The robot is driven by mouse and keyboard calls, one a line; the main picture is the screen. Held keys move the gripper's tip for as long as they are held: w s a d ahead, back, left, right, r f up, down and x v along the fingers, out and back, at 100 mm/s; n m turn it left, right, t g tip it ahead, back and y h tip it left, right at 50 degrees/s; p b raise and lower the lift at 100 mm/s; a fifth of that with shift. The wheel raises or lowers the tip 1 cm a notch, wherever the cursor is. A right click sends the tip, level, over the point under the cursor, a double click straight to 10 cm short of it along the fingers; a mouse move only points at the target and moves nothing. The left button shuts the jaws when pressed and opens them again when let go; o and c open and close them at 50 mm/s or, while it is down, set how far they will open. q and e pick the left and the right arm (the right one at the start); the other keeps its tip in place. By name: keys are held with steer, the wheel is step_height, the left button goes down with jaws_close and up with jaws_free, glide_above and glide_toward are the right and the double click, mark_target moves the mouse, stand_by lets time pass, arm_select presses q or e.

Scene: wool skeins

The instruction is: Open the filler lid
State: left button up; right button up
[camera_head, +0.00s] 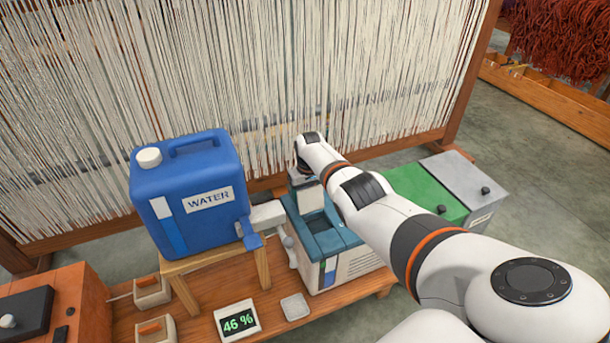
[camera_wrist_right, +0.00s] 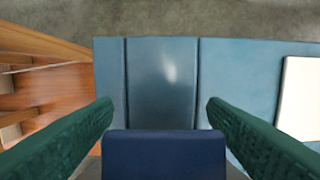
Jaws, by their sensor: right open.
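The appliance with a teal top (camera_head: 338,241) and a pale vented body stands on the low wooden bench, right of the blue water jug. My right gripper (camera_head: 304,172) is over the back of its top, partly hidden by my own arm. In the right wrist view, my right gripper (camera_wrist_right: 160,118) is open, its green fingers spread above the teal top (camera_wrist_right: 240,75). A glossy strip (camera_wrist_right: 162,80) between two dark seams lies ahead of the fingers. A dark blue block (camera_wrist_right: 165,155) shows between them; I cannot tell whether it is the filler lid's tab. My left gripper is out of view.
The blue water jug (camera_head: 188,210) stands on a stool, its spout beside the appliance. A display reading 46 % (camera_head: 238,320) and a small pale dish (camera_head: 295,307) are in front. A green-and-grey box (camera_head: 428,190) is at right, the yarn loom (camera_head: 230,70) behind.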

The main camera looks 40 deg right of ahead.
steer(key=shift+w+d+r+p, duration=0.15)
steer(key=shift+r+p, duration=0.1)
steer(key=shift+r, duration=0.4)
steer(key=shift+w+a+r+p, duration=0.1)
steer(key=shift+w+r+p, duration=0.1)
steer(key=shift+r, duration=0.45)
steer(key=shift+w+d+r, duration=0.1)
steer(key=shift+r, duration=0.55)
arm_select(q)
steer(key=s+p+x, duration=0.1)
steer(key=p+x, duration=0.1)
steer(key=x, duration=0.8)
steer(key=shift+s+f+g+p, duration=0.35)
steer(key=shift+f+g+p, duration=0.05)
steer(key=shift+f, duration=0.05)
arm_select(e)
step_height(320, 180, up, 9)
steer(key=w, duration=0.2)
steer(key=shift+d, duration=0.25)
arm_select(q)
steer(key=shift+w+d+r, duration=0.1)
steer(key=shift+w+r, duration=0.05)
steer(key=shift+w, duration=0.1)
arm_select(e)
steer(key=shift+w+r, duration=0.1)
